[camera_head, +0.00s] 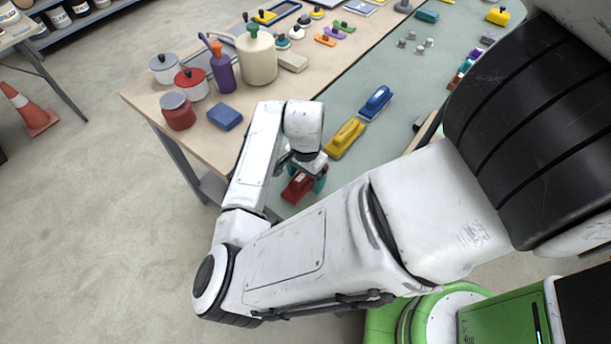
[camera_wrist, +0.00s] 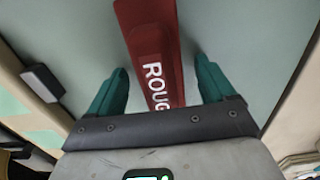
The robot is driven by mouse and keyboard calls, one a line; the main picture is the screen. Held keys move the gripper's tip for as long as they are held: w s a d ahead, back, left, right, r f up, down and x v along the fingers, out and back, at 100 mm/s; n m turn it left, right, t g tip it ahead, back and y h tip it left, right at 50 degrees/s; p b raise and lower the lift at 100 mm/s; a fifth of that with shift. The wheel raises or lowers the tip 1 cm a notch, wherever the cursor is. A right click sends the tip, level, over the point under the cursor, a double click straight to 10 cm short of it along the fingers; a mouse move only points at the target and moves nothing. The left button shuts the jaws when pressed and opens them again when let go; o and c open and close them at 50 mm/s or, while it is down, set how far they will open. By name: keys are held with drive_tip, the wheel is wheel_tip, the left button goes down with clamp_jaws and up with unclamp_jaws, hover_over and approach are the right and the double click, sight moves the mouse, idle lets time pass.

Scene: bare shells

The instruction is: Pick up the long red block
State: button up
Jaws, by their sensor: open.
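The long red block (camera_head: 297,187) lies on the green-grey table surface, partly hidden below my gripper in the head view. In the wrist view the red block (camera_wrist: 152,45) shows a raised middle part with white letters reading "ROUG", and it runs away from the gripper. My gripper (camera_wrist: 160,88) is open, with one teal fingertip on each side of the block's near part and a gap on both sides. In the head view my gripper (camera_head: 306,178) is at the block, pointing down.
A yellow block (camera_head: 345,138) and a blue block (camera_head: 376,102) lie beyond the red one on the same surface. A blue sponge-like block (camera_head: 225,117), a red jar (camera_head: 177,111) and several bottles and pots stand on the wooden table part to the left.

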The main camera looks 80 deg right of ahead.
drive_tip(key=shift+c, duration=0.5)
drive_tip(key=c, duration=1.1)
drive_tip(key=shift+r, duration=0.55)
wheel_tip(320, 180, up, 2)
drive_tip(key=shift+s+r, duration=0.1)
drive_tip(key=shift+r, duration=0.05)
drive_tip(key=s+r, duration=0.3)
drive_tip(key=s, duration=0.1)
drive_tip(key=s+a+r+b, duration=0.1)
drive_tip(key=s+r, duration=0.2)
drive_tip(key=s, duration=0.2)
drive_tip(key=s+a+r, duration=0.1)
drive_tip(key=s+r, duration=0.2)
drive_tip(key=s, duration=0.1)
drive_tip(key=shift+s+a+r, duration=0.1)
drive_tip(key=shift+s+r, duration=0.2)
drive_tip(key=shift+s, duration=0.05)
